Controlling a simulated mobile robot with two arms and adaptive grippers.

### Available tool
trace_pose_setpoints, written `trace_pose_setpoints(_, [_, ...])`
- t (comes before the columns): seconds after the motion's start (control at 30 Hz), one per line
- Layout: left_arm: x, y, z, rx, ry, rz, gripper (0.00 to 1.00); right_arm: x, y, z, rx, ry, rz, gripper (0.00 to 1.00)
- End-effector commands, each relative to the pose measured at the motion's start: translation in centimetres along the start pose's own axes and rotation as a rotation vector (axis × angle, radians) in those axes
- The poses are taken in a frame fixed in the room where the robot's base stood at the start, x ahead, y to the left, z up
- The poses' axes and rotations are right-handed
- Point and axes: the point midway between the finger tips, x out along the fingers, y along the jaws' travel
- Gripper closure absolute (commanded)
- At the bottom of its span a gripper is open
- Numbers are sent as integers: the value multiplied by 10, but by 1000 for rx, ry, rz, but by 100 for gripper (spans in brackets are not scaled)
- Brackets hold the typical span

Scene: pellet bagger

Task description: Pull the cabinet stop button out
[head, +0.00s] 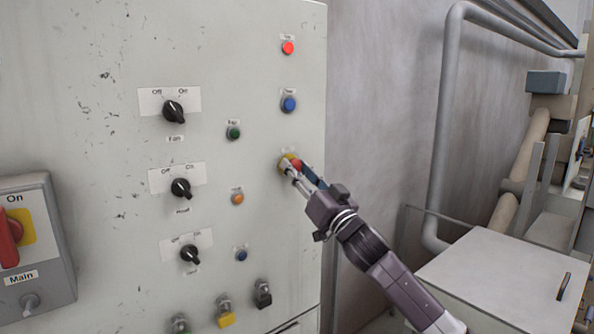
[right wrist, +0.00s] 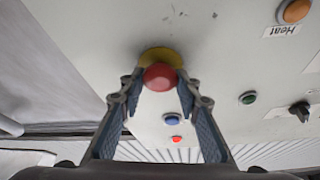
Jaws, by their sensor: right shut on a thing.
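The cabinet stop button is a red mushroom head on a yellow base (head: 287,160), on the right part of the grey cabinet front (head: 120,140). In the right wrist view the red button head (right wrist: 160,76) sits between the fingertips, with the yellow ring (right wrist: 162,56) behind it. My right gripper (head: 294,169) reaches in from the lower right and is shut on the red head, one finger on each side. In the head view the fingers partly cover the button. Whether the head is pressed in or out, I cannot tell. My left gripper is not in view.
A red lamp (head: 288,47) and a blue button (head: 289,104) are above the stop button. Black rotary switches (head: 173,112) and small lamps are to the left. Padlocks (head: 263,294) hang below. A grey pipe (head: 440,130) and a metal box (head: 500,280) stand at the right.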

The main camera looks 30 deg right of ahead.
Motion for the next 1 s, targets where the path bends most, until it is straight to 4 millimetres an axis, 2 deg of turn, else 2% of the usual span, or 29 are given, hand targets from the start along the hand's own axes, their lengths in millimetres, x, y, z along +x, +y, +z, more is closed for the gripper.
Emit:
trace_pose_setpoints(0.13, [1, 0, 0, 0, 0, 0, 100, -9, 0, -3, 1, -1, 1, 100])
trace_pose_setpoints(0.37, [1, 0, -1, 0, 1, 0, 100, -9, 0, -3, 0, -2, 0, 100])
trace_pose_setpoints(0.4, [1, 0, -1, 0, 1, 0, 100, -10, 0, -2, 0, -2, 0, 66])
trace_pose_setpoints(0.53, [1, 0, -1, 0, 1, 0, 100, -9, 0, -3, 0, -1, 0, 52])
trace_pose_setpoints(0.87, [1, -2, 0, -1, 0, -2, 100, -10, 0, -3, 0, -1, 0, 51])
trace_pose_setpoints(1.0, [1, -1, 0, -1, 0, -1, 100, -19, 0, -2, 1, -2, 0, 51])
